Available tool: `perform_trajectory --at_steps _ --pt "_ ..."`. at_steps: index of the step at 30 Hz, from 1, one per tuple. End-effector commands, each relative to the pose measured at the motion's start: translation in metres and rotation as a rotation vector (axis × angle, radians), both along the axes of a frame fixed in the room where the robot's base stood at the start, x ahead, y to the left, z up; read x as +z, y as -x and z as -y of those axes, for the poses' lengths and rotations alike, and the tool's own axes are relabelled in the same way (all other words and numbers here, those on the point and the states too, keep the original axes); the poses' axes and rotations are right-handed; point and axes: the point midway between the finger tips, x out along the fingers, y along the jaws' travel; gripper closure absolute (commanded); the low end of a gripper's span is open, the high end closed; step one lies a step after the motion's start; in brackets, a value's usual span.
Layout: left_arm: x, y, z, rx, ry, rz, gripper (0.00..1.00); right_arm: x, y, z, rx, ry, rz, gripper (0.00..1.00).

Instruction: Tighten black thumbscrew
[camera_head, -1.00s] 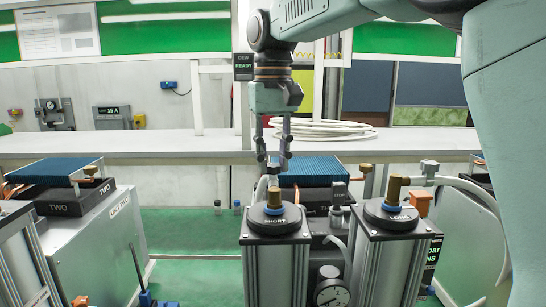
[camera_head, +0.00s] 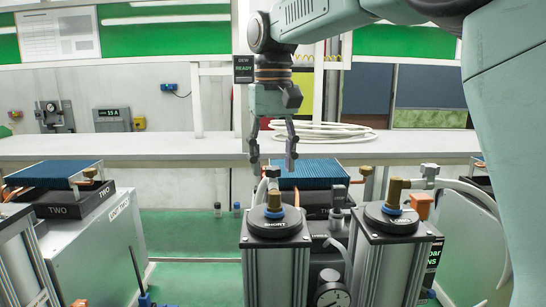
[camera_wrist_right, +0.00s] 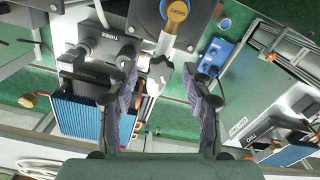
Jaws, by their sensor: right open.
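My right gripper (camera_head: 273,163) points straight down, open and empty, above and behind the column marked SHORT. In the right wrist view its two fingers (camera_wrist_right: 160,78) are spread apart. A small dark knob (camera_wrist_right: 160,68) shows between the fingertips there, below them and apart from them; it may be the black thumbscrew, but I cannot be sure. The SHORT column's black cap (camera_head: 274,228) carries a blue ring and a brass fitting (camera_head: 274,200). The LONG column's black cap (camera_head: 391,222) stands to its right. My left gripper is not in view.
A pressure gauge (camera_head: 329,295) sits between the columns. A blue finned block (camera_head: 313,170) stands behind them, and a similar one (camera_head: 52,172) at left. A white hose (camera_head: 480,195) runs along the right. A coiled hose (camera_head: 330,131) lies on the back bench (camera_head: 140,147).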

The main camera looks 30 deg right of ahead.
Motion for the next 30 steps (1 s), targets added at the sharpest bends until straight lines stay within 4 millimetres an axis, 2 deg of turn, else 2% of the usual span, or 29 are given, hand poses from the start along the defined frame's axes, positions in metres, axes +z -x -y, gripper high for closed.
perform_trajectory --at_steps 5,12,21,30 --pt "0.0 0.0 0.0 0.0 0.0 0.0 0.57 0.01 -0.001 0.0 0.0 0.0 0.001 0.5" --pt "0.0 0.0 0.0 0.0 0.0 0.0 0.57 0.053 -0.001 0.0 0.0 0.001 0.004 0.5" --pt "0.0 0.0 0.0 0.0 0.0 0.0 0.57 0.096 -0.001 0.0 -0.001 0.001 0.002 0.5" --pt "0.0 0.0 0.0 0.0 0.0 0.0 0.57 0.117 0.0 0.0 0.0 0.0 0.0 0.5"
